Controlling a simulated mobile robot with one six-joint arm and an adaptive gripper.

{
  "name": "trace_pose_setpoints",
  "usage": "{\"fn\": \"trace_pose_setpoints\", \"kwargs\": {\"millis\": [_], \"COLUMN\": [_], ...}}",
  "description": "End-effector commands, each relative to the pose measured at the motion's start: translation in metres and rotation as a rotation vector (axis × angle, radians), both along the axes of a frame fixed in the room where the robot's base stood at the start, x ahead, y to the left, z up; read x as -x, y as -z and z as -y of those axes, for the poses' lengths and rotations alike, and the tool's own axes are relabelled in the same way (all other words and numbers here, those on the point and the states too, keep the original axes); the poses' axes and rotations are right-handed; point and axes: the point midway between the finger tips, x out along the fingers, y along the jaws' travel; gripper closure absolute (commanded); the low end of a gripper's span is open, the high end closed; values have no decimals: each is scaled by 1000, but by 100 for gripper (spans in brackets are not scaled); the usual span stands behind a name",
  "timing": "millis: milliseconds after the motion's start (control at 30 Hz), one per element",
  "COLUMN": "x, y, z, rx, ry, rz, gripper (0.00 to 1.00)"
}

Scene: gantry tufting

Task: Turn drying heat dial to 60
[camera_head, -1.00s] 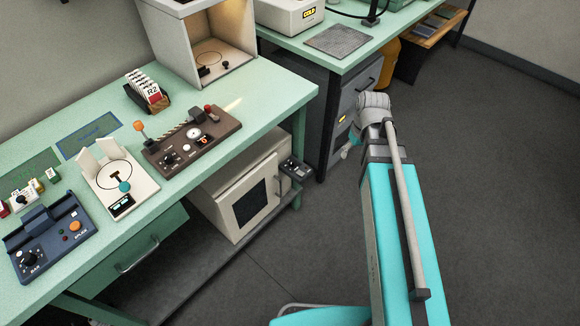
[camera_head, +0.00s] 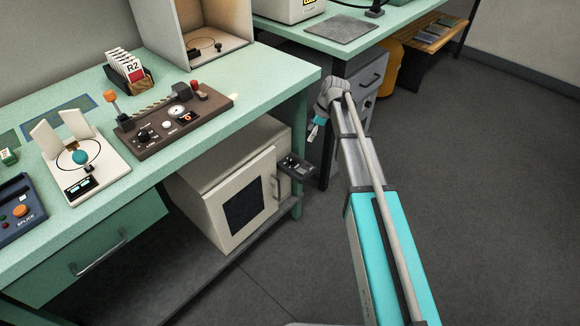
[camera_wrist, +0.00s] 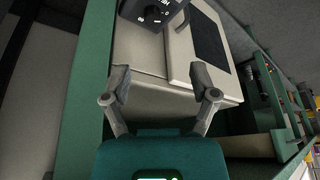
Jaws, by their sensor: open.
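A white drying cabinet (camera_head: 236,198) with a dark window stands on the shelf under the green bench. A small dark control box (camera_head: 297,167) sits by its door's right edge; its markings are too small to read in the head view. In the wrist view a black dial (camera_wrist: 155,14) with white markings shows at the top edge, partly cut off, in front of the cabinet (camera_wrist: 140,55). My gripper (camera_wrist: 160,84) is open and empty, its fingers apart and below the dial in the picture. In the head view my gripper (camera_head: 317,132) is small and hangs right of the bench, above the control box.
The bench (camera_head: 230,105) carries a brown device (camera_head: 180,120) with knobs, a white device (camera_head: 85,165) and a card holder (camera_head: 130,78). The bench edge and legs are close to my arm. Open floor (camera_head: 480,190) lies to the right.

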Motion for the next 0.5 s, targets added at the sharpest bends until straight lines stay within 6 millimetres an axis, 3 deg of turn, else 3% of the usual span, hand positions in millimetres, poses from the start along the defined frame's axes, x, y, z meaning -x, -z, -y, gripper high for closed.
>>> {"fn": "trace_pose_setpoints", "kwargs": {"millis": [100,500], "x": [-12,-14], "y": [12,13], "z": [-9,-13], "rx": [-18,-27], "ry": [-62,-98], "rz": [21,32], "gripper": [24,24]}}
